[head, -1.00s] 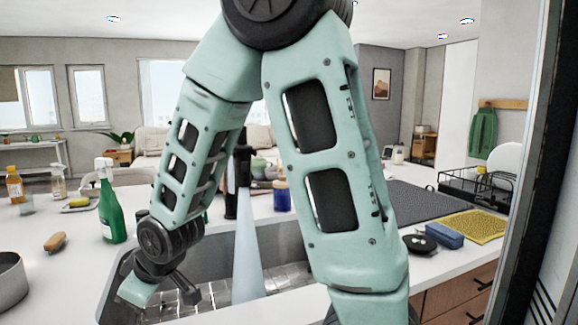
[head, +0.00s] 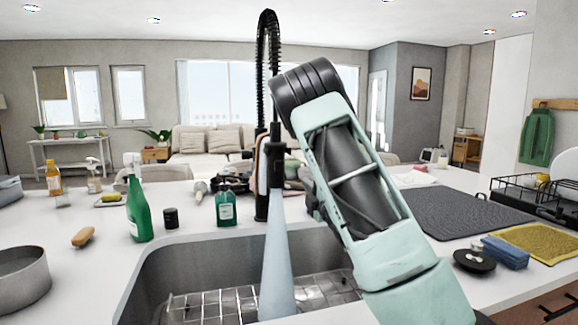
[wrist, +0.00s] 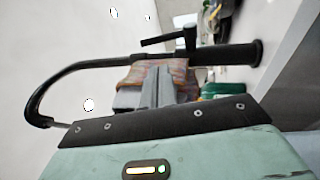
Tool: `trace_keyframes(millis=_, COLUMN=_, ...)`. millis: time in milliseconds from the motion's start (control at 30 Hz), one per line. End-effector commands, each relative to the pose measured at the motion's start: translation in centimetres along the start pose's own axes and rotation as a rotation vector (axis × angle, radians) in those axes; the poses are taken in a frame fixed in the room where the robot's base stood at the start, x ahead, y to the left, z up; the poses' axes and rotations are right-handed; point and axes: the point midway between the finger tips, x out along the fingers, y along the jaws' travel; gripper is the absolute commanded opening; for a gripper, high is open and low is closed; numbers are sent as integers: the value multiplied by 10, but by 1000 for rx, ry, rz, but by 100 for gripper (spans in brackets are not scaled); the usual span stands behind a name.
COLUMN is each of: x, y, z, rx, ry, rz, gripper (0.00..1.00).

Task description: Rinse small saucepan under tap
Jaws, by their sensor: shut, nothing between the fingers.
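A round grey metal pan (head: 22,280), probably the small saucepan, stands on the counter at the left edge of the head view, cut off by the frame. The black tap (head: 268,150) with its spring hose rises behind the sink (head: 175,268). A pale blue stream of water (head: 277,265) falls from it into the basin. My gripper (wrist: 158,78) shows in the wrist view, shut and empty, pointing towards the tap (wrist: 205,58), which lies sideways in that picture. I cannot tell whether the fingers touch the tap. In the head view my arm hides the gripper.
A green spray bottle (head: 138,205), a wooden brush (head: 83,236) and a green soap bottle (head: 226,208) stand around the sink's left and back. A dark mat (head: 455,212), yellow cloth (head: 540,243), blue sponge (head: 505,252) and dish rack (head: 520,190) are on the right.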

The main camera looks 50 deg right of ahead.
Motion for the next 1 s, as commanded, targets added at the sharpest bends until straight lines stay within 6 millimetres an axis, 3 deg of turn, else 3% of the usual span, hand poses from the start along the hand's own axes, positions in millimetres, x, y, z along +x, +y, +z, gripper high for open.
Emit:
trace_keyframes(millis=167, x=15, y=3, z=0, rx=-9, ry=6, rz=10, gripper=0)
trace_keyframes(millis=700, x=118, y=4, z=-1, rx=-5, ry=5, rz=7, gripper=0)
trace_keyframes(millis=1000, x=139, y=2, z=0, rx=-5, ry=3, rz=6, gripper=0)
